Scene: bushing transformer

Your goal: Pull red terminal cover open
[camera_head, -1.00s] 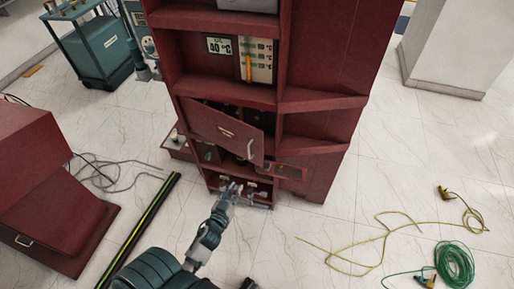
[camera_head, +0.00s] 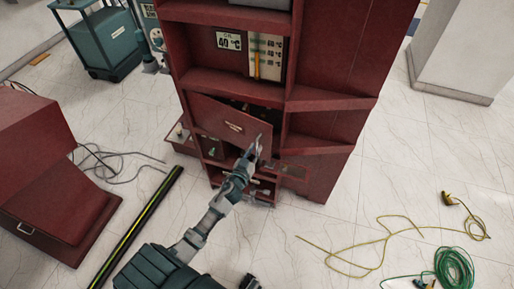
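The red terminal cover (camera_head: 225,120) is a tilted panel on the front of the tall red cabinet (camera_head: 335,60). It stands partly ajar, with a dark gap along its upper edge. My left arm comes up from the bottom of the view. My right gripper cannot be made out; only a small dark part shows at the bottom edge.
Open shelves with small parts lie below the cover. A red box (camera_head: 50,185) and a black-yellow pole (camera_head: 140,225) are at left. A yellow cable (camera_head: 375,240) and a green cable coil (camera_head: 455,268) lie on the floor at right.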

